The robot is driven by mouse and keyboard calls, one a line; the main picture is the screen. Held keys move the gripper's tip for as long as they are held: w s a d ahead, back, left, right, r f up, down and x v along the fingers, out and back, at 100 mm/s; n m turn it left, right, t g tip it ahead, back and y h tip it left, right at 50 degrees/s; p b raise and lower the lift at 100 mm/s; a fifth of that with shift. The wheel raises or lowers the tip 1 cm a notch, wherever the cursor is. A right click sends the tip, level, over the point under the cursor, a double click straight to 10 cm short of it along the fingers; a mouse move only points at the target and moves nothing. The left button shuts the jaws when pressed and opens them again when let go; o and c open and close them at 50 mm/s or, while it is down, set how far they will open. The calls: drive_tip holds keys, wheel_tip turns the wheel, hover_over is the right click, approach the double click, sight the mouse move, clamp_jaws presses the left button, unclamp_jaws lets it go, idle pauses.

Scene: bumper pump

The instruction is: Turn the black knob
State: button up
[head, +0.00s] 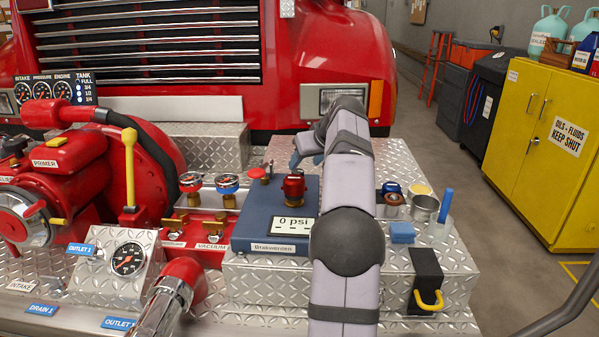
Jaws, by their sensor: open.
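I cannot make out a black knob for certain in the head view; my arm covers part of the scene. My gripper (299,158) shows only in part at the end of my arm, above the back of the blue box. Its jaws are open, and I see nothing held between them. The blue box (262,215) has a display reading 0 psi and a label on its front. My arm hides the box's right side.
A red mushroom-shaped knob (259,174) and red and blue gauge-topped valves (228,184) stand left of my gripper. Small cups, a metal can (423,208) and a blue sponge (402,232) sit right of my arm. A black block with a yellow handle (426,280) is at the front right.

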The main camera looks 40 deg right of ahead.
sight(298, 171)
drive_tip(key=shift+p+x, duration=0.55)
drive_tip(key=shift+x, duration=3.1)
drive_tip(key=shift+d, duration=0.1)
drive_tip(key=shift+c, duration=0.3)
drive_tip(key=c, duration=1)
